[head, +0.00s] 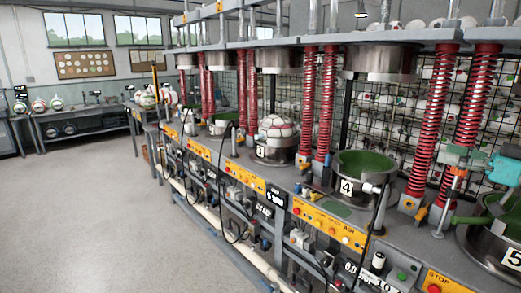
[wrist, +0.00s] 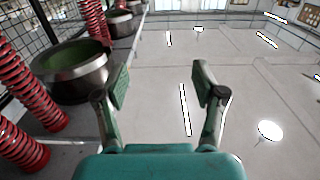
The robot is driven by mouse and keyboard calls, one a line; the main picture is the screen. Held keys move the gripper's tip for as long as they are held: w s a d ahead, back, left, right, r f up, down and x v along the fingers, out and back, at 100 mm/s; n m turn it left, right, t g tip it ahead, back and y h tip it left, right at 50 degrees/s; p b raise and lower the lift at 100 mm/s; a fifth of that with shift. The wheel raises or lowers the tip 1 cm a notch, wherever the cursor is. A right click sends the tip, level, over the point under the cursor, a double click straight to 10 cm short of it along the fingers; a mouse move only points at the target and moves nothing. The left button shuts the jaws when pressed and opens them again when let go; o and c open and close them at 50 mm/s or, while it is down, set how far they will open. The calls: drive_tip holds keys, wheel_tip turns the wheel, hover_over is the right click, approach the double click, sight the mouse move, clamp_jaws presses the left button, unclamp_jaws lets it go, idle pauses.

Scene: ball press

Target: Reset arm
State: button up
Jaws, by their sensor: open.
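My gripper (wrist: 160,88) is open and empty in the wrist view, with its two green-grey fingers spread wide apart. Grey floor shows between and beyond the fingers. A metal pot with a green inside (wrist: 75,72) is to the left of the left finger, apart from it as far as I can tell. In the head view, teal parts of my arm show at the right edge, above the pot marked 5 (head: 492,252); the fingers are hard to make out there.
The press bench (head: 333,208) runs along the right with red springs (head: 329,100), the green-lined pot marked 4 (head: 347,187) and a white-and-red ball (head: 278,130) in another pot. Hoses hang at its front. The floor (head: 95,205) at left is clear. A side bench (head: 80,118) stands behind.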

drive_tip(key=w+a+f+m+t+h, duration=0.1)
drive_tip(key=a+f+m+h, duration=0.25)
drive_tip(key=f, duration=0.95)
drive_tip(key=a+f+m+t+h, duration=0.15)
drive_tip(key=a+f+m, duration=0.25)
drive_tip(key=f, duration=0.9)
drive_tip(key=s+a+f+m+h, duration=0.2)
drive_tip(key=s+a+f, duration=0.25)
drive_tip(key=f, duration=0.45)
drive_tip(key=s+a+f+m+h, duration=0.2)
drive_tip(key=s+a+f, duration=0.25)
drive_tip(key=f, duration=0.45)
drive_tip(key=s+a+f+g+h, duration=0.1)
drive_tip(key=s+a+f+h, duration=0.2)
drive_tip(key=s, duration=0.7)
drive_tip(key=s+a+f+g, duration=0.1)
drive_tip(key=s+a+f, duration=0.3)
drive_tip(key=s, duration=0.6)
drive_tip(key=s+a+r+n, duration=0.1)
drive_tip(key=s+r, duration=0.1)
drive_tip(key=s, duration=0.5)
drive_tip(key=s+a+r+n, duration=0.1)
drive_tip(key=s+r, duration=0.2)
drive_tip(key=s, duration=0.5)
drive_tip(key=s+a+r+n+y, duration=0.1)
drive_tip(key=s+r+n, duration=0.1)
drive_tip(key=s, duration=0.5)
drive_tip(key=shift+s+a+r, duration=0.2)
drive_tip(key=shift+a+r, duration=0.15)
drive_tip(key=shift+r, duration=0.1)
